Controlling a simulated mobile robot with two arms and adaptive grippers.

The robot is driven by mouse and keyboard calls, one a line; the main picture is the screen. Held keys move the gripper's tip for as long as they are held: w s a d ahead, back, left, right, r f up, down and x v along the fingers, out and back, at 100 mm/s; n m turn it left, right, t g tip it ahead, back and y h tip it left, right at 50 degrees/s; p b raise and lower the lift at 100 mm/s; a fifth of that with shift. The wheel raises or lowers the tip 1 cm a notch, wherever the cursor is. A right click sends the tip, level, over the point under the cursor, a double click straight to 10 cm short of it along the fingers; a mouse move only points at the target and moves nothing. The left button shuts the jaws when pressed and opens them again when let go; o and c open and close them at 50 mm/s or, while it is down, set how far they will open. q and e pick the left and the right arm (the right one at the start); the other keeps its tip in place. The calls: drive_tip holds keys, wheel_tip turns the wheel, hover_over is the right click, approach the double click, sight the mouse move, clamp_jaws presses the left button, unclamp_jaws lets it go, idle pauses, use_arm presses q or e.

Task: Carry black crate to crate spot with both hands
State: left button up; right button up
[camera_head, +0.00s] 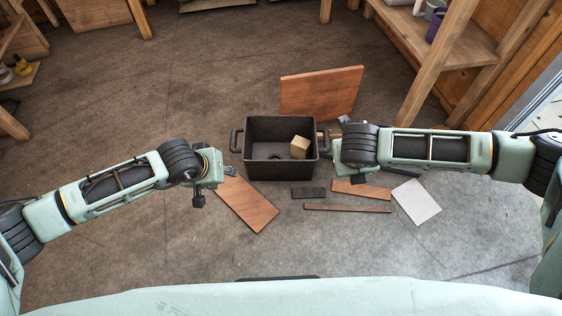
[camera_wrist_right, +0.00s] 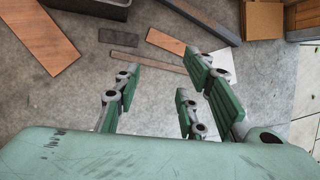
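The black crate (camera_head: 262,165) stands upright on the floor in the middle of the head view, with a handle on its left and right ends. A wooden block (camera_head: 299,147) and a dark round item lie inside it. My left gripper (camera_head: 228,171) is low and left of the crate, apart from the left handle; its fingers are too small to read. My right gripper (camera_head: 343,170) is beside the right handle, partly hidden by its own wrist. In the right wrist view its fingers (camera_wrist_right: 157,95) are apart with nothing between them. The crate's edge (camera_wrist_right: 92,8) shows at top left there. I cannot make out a marked crate spot.
A brown board (camera_head: 247,204) lies in front of the crate at left. Small planks (camera_head: 347,208) and a pale tile (camera_head: 416,201) lie in front at right. A larger board (camera_head: 321,92) is behind it. A wooden shelf (camera_head: 440,40) stands at back right. Floor at back left is clear.

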drive_tip(key=v, duration=0.6)
drive_tip(key=shift+r, duration=0.2)
drive_tip(key=shift+a, duration=0.1)
